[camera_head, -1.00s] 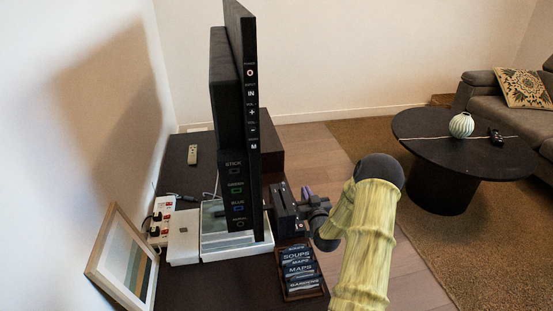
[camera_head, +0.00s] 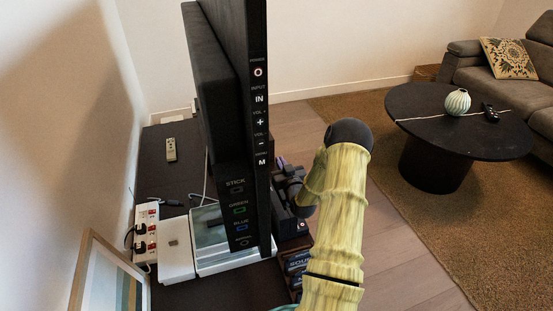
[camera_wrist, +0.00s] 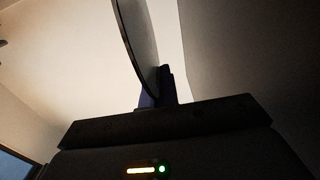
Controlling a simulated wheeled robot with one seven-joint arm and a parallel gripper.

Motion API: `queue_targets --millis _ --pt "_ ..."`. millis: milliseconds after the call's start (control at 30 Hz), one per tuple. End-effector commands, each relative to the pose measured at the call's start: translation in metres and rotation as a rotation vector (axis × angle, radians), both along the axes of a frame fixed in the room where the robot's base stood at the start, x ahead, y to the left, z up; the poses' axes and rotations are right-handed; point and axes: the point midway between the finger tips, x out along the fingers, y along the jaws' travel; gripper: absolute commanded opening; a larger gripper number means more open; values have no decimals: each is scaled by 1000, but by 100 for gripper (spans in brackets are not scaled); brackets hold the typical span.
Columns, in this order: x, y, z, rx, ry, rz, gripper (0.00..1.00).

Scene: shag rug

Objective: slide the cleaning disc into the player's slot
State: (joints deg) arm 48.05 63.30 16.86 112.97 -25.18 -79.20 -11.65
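My gripper (camera_head: 281,162) is mostly hidden in the head view, behind the screen's edge and my arm; a bit of purple finger shows there. In the wrist view, my gripper (camera_wrist: 158,98) has purple fingers close around the base of a thin dark curved plate, which looks like the cleaning disc (camera_wrist: 142,45) seen nearly edge-on. The disc does not show in the head view. A dark box (camera_head: 292,224) with a small light mark sits right of the screen, below my wrist; I cannot tell whether it is the player. No slot is visible.
A tall black screen (camera_head: 257,195) with side buttons stands close left of my arm, on a dark cabinet. Labelled cases (camera_head: 297,262) are partly covered.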

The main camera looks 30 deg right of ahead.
Motion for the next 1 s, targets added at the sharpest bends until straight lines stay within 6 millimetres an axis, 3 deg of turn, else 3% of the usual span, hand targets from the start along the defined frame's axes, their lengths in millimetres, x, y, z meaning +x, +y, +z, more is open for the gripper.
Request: queue_targets --millis 400,1000 --pt "0 3 0 -1 1 4 0" --pt "-1 0 -46 1 2 0 0"
